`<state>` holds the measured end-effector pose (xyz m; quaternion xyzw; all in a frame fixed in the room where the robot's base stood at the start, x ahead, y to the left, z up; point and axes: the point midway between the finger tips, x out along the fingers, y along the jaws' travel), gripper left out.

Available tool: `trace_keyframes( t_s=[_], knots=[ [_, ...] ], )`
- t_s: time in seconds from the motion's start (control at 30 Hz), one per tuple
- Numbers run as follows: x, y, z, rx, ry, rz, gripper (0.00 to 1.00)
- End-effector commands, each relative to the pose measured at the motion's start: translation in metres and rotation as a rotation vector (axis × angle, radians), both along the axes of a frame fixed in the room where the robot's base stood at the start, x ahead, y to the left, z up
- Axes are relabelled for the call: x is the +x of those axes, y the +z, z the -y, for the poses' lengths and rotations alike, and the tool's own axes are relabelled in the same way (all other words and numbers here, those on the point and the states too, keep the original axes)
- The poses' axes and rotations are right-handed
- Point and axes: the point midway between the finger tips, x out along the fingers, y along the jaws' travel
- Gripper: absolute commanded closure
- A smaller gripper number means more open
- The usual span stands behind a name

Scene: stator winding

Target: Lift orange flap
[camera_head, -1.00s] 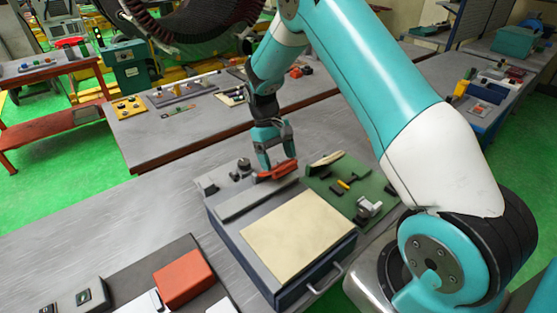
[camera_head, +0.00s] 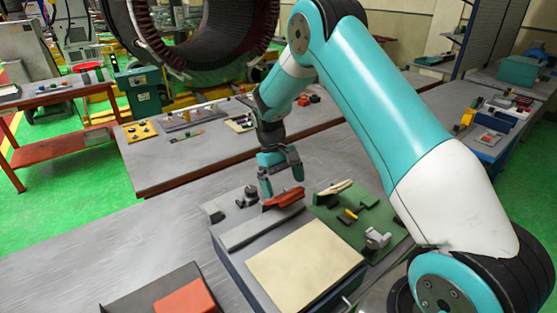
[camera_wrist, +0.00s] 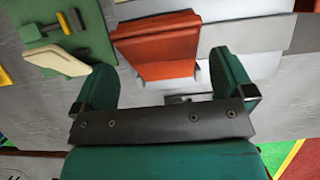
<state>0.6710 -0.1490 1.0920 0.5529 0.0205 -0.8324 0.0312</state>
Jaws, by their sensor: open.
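The orange flap (camera_head: 284,198) sits at the back edge of the grey box-like fixture (camera_head: 240,231), tilted. My gripper (camera_head: 281,184) is just behind and above it, fingers pointing down. My open gripper (camera_wrist: 163,82) has one green finger on each side of the flap's lower end. The jaws are apart and I cannot tell whether either finger touches the flap.
A green board (camera_head: 362,222) with a yellow piece and small fittings adjoins the fixture on the right. A pale panel (camera_head: 305,264) covers the fixture's front. A dark tray (camera_head: 135,297) holds an orange-red block (camera_head: 186,300). The grey table is clear on the left.

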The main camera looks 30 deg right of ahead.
Motion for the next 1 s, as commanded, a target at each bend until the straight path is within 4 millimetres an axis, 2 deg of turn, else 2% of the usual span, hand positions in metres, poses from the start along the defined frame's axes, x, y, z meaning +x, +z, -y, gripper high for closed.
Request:
trace_keyframes(
  t_s=[0.17, 0.6, 0.8, 1.0],
  knots=[
    [0.014, 0.027, -0.001, 0.000, 0.000, 0.008, 0.00],
    [0.056, 0.139, -0.005, 0.001, 0.000, 0.006, 0.00],
    [0.062, 0.153, -0.005, 0.001, 0.001, 0.004, 0.00],
    [0.065, 0.155, -0.005, 0.001, 0.001, 0.004, 0.00]
  ],
)
